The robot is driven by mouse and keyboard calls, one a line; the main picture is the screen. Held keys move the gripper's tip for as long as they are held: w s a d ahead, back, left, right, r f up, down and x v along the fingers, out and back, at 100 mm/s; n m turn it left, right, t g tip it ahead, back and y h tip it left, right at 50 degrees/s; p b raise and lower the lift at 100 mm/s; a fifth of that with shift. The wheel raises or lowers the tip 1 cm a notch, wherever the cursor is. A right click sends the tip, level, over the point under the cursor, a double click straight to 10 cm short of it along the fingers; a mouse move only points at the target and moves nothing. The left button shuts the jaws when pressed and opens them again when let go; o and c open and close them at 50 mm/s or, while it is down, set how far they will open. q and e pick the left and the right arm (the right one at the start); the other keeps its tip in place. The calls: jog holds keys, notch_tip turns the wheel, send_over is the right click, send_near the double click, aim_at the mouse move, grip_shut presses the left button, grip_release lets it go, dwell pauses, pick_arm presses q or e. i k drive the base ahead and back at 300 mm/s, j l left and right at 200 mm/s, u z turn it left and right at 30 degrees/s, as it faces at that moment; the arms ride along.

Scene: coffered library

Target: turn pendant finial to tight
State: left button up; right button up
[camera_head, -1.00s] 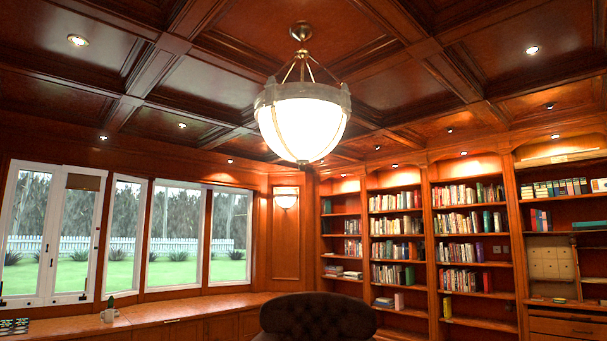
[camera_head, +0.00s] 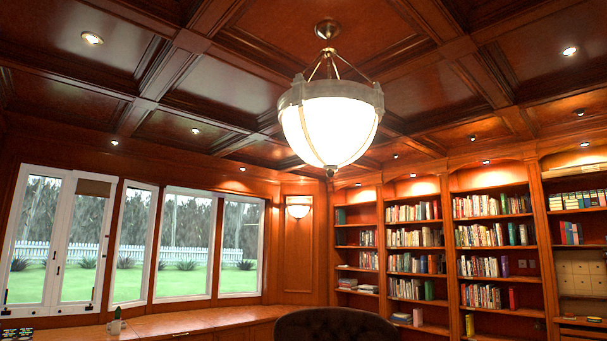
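The pendant lamp (camera_head: 330,125) hangs from the coffered ceiling in the upper middle of the head view. It has a glowing white bowl, a metal band round its rim and rods rising to a ceiling mount. The pendant finial (camera_head: 331,171) is a small dark knob at the bottom tip of the bowl. It is too small to tell whether it sits loose or tight. Neither of my grippers is in view.
A dark tufted chair back (camera_head: 337,325) stands below the lamp at the bottom edge. Bookshelves (camera_head: 450,250) line the right wall. A wooden window bench (camera_head: 170,325) runs along the left, with a mug (camera_head: 116,326) on it. The air around the lamp is clear.

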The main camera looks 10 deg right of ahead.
aim_at(330, 173)
jog(key=i, duration=1.95)
